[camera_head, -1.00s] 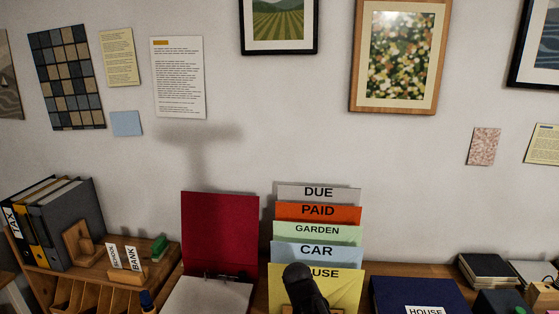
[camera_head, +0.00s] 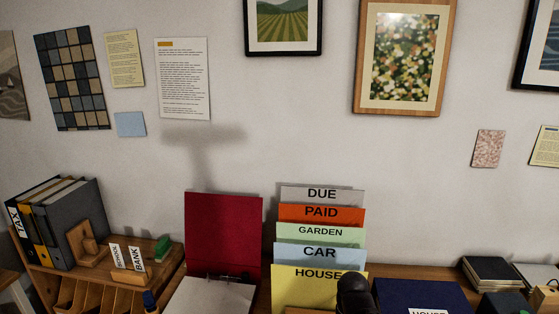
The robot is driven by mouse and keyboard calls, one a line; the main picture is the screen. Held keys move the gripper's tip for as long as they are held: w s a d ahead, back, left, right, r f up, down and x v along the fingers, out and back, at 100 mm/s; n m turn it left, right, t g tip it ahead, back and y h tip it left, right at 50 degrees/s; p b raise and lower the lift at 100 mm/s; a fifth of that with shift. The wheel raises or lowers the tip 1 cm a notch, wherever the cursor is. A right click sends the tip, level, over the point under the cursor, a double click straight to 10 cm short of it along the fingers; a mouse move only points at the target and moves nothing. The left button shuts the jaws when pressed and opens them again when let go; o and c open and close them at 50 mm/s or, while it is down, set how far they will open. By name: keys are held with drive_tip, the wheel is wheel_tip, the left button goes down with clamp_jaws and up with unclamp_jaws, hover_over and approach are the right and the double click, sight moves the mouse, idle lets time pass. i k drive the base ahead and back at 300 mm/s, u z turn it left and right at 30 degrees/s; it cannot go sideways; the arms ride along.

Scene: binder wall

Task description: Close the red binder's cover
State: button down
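The red binder lies open on the desk, its red cover (camera_head: 224,235) standing upright against the wall side. White paper (camera_head: 212,297) and metal rings show at the foot of the cover, cut off by the bottom edge of the picture. A dark part of my arm (camera_head: 354,294) stands to the right of the binder, in front of the yellow HOUSE folder and apart from the cover. My gripper's fingers cannot be made out.
Upright folders (camera_head: 321,232) stand right of the red cover. A dark blue HOUSE binder (camera_head: 420,296) lies further right. On the left are a wooden organizer with SCHOOL and BANK cards (camera_head: 130,258), a green block (camera_head: 163,247) and upright binders (camera_head: 75,225).

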sight(220, 229)
drive_tip(key=z, duration=0.45)
drive_tip(key=k, duration=0.1)
drive_tip(key=u, duration=2.7)
drive_tip(key=i, duration=0.7)
drive_tip(key=z, duration=0.05)
